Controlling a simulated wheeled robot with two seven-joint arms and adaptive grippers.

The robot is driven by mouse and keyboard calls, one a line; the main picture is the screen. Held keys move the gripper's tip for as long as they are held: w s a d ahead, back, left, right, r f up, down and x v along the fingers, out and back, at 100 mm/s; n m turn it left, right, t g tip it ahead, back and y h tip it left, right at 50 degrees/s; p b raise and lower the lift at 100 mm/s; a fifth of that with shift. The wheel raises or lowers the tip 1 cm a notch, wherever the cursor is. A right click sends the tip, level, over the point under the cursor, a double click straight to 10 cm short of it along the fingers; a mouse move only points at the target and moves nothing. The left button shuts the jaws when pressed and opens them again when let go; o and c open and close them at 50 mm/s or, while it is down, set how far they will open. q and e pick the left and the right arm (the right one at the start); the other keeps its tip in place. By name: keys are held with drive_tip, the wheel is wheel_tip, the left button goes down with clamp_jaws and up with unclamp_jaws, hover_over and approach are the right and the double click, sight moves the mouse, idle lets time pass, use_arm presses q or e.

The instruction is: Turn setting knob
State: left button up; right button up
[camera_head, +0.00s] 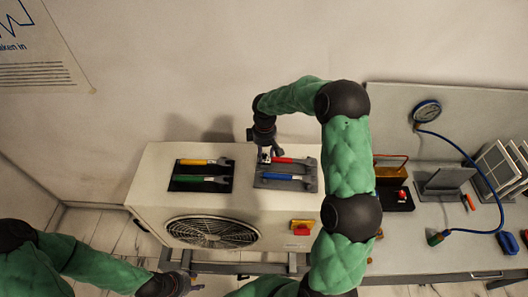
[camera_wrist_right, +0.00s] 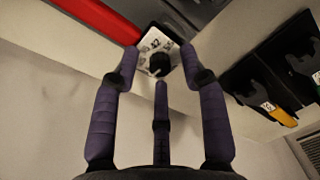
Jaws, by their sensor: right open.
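The setting knob (camera_wrist_right: 160,64) is a small black knob on a white plate (camera_wrist_right: 155,45) with printed markings. It shows in the right wrist view near the top middle. In the head view the white plate (camera_head: 263,158) is partly hidden by my right gripper (camera_head: 268,151), at the left end of the red-handled wrench. My right gripper (camera_wrist_right: 160,75) is open, its three purple fingers spread around the knob's place in the picture; I cannot tell whether they touch it. My left gripper (camera_head: 188,285) is low at the left, and its opening is unclear.
The white fan unit (camera_head: 150,190) carries wrenches with yellow (camera_head: 195,161), green (camera_head: 188,178), red (camera_head: 292,160) and blue (camera_head: 277,176) handles. A red-and-yellow switch (camera_head: 301,227) is on its front.

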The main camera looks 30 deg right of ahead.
drive_tip(key=shift+c, duration=0.3)
clamp_jaws()
